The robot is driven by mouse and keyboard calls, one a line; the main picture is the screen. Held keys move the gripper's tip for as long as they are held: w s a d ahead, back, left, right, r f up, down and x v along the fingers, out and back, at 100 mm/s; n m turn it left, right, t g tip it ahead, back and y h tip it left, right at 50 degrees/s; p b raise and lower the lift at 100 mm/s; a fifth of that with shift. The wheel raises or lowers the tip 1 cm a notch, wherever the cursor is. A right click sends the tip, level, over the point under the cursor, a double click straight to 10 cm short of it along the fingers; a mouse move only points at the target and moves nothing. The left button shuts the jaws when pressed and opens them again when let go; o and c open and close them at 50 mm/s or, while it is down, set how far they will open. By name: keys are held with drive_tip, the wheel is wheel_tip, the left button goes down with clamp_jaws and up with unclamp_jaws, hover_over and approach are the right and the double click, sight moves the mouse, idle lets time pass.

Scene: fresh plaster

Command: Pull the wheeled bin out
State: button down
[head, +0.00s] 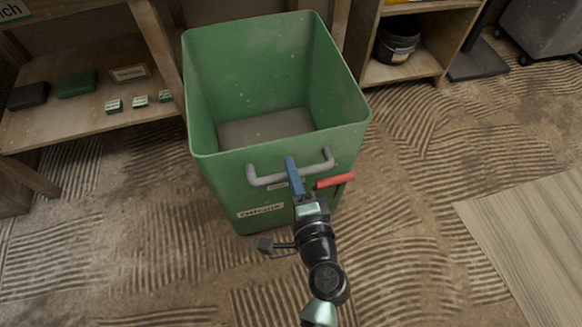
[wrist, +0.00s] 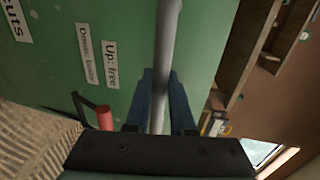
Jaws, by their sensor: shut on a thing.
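The wheeled bin (head: 215,170) is a green open-topped box standing between wooden shelves, and its inside looks empty. A grey bar handle (head: 262,181) spans its near side. My gripper (head: 291,165) is shut on this handle, near its middle; in the wrist view its blue fingers (wrist: 158,85) lie on both sides of the grey bar (wrist: 165,40). A red-gripped lever (head: 335,181) sits just right of my gripper, and shows in the wrist view (wrist: 105,117). A label (wrist: 110,64) reads "Up: free"; I cannot tell the lever's setting. The wheels are hidden.
A wooden shelf unit (head: 80,112) with small boxes stands close on the left. Another shelf (head: 400,73) with a black bucket (head: 397,42) stands on the right. A pale wooden board (head: 530,240) lies at the right. The ridged brown floor in front is clear.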

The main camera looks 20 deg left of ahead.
drive_tip(key=shift+s+d+f, duration=0.1)
drive_tip(key=shift+d, duration=0.1)
drive_tip(key=c, duration=1.1)
unclamp_jaws()
drive_tip(key=p+v, duration=0.2)
drive_tip(key=v, duration=1.1)
drive_tip(key=shift+s+p, duration=0.1)
drive_tip(key=shift+p, duration=0.25)
